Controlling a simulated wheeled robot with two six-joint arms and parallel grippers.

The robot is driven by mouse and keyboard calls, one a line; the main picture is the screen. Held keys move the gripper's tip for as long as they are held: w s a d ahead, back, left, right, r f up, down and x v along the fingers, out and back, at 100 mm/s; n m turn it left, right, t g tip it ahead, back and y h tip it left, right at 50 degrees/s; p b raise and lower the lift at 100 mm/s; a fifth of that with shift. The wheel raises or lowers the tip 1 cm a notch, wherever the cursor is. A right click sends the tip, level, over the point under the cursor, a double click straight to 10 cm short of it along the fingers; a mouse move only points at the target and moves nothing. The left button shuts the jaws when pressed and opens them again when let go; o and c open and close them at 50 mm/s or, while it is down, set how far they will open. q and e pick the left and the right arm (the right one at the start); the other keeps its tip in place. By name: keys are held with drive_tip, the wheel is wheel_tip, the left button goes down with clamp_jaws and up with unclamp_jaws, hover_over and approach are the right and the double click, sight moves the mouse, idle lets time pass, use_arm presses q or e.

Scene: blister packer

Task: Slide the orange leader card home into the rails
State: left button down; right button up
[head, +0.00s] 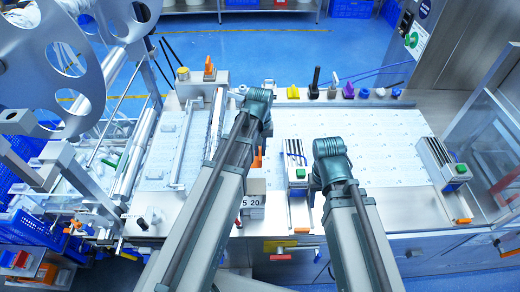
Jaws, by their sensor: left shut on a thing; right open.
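My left gripper (258,104) is over the middle of the machine bed, beside the pale blister web. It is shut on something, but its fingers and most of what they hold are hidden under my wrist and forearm. A small orange piece (257,159) shows at the right edge of my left forearm; it looks like part of the orange leader card, though its full shape is hidden. The rails cannot be made out clearly there. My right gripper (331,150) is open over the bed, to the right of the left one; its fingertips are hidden.
A grey unit with a green button (297,172) stands between my arms, and a similar one (444,160) is at the right. An orange-handled block (209,70) and several coloured knobs line the bed's far edge. Large perforated reels (50,60) stand at the left.

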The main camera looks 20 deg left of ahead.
use_arm(q)
drive_tip(key=shift+f+b, duration=5)
drive_tip(key=shift+f, duration=0.35)
use_arm(e)
approach(314, 223)
drive_tip(key=shift+d+f, duration=0.15)
drive_tip(key=shift+f, duration=1.15)
drive_tip(key=shift+d+f, duration=0.1)
drive_tip(key=shift+f, duration=1.2)
use_arm(q)
drive_tip(key=shift+f+b, duration=0.45)
drive_tip(key=shift+f, duration=0.05)
use_arm(e)
drive_tip(key=shift+f, duration=0.45)
use_arm(q)
drive_tip(key=shift+s+a, duration=0.1)
drive_tip(key=shift+a, duration=0.2)
drive_tip(key=shift+s+a, duration=0.1)
drive_tip(key=shift+a, duration=0.25)
drive_tip(key=shift+s+a, duration=0.15)
drive_tip(key=shift+a, duration=0.4)
drive_tip(key=shift+s+a, duration=0.1)
drive_tip(key=shift+a, duration=0.25)
drive_tip(key=shift+s+a, duration=0.1)
drive_tip(key=shift+a, duration=0.2)
drive_tip(key=shift+s+a, duration=0.1)
drive_tip(key=shift+a, duration=0.25)
drive_tip(key=shift+s+a, duration=0.15)
drive_tip(key=shift+a, duration=0.45)
